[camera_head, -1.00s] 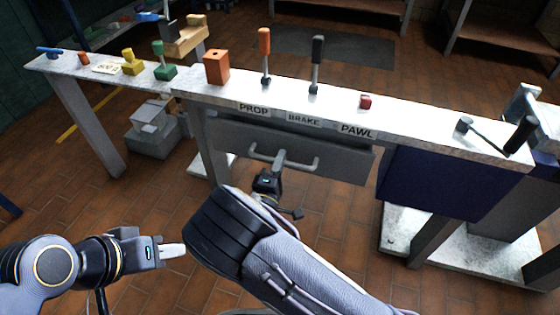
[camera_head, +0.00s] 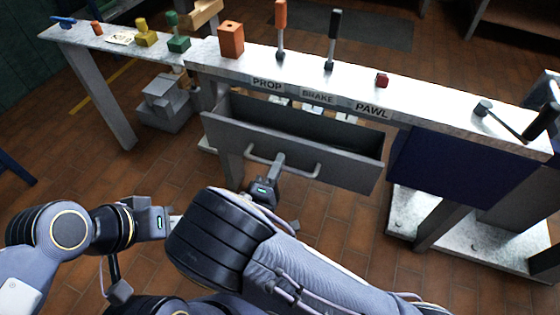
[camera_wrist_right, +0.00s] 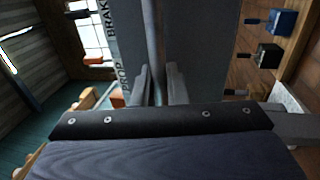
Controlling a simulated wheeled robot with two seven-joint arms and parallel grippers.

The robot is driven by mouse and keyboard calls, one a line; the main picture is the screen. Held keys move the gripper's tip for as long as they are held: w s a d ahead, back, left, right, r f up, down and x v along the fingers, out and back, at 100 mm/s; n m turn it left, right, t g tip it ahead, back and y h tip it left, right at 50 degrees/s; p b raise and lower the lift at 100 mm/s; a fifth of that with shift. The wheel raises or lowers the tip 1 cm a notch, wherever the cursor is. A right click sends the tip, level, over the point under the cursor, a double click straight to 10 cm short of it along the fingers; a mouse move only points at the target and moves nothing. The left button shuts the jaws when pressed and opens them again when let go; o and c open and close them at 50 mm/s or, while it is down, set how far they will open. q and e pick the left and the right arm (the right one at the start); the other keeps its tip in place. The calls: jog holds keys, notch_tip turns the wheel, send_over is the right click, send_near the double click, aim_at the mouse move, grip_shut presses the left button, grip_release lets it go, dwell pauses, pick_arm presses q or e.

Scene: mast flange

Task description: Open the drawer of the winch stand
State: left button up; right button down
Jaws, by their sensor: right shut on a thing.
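The winch stand's grey drawer (camera_head: 330,157) is pulled part way out below the bench top, and its dark inside shows behind the front panel. Its bar handle (camera_head: 300,172) runs across the drawer front. My right gripper (camera_head: 277,166) is shut on the handle near its left part. In the right wrist view the handle (camera_wrist_right: 153,50) runs between the two fingers of the right gripper (camera_wrist_right: 158,85). My left gripper (camera_head: 174,222) is at the lower left, away from the drawer; the gap between its fingers cannot be made out.
On the bench top (camera_head: 440,108) stand an orange block (camera_head: 231,40), an orange lever (camera_head: 280,28), a black lever (camera_head: 333,38) and a red knob (camera_head: 382,79). A crank (camera_head: 505,120) sticks out at the right. A dark blue panel (camera_head: 450,172) is right of the drawer.

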jog(key=c, duration=1.5)
grip_release()
jog(key=shift+c, duration=0.2)
jog(key=b+v, duration=0.2)
jog(key=v, duration=0.5)
jog(key=shift+s, duration=0.4)
jog(key=shift+a+f, duration=0.15)
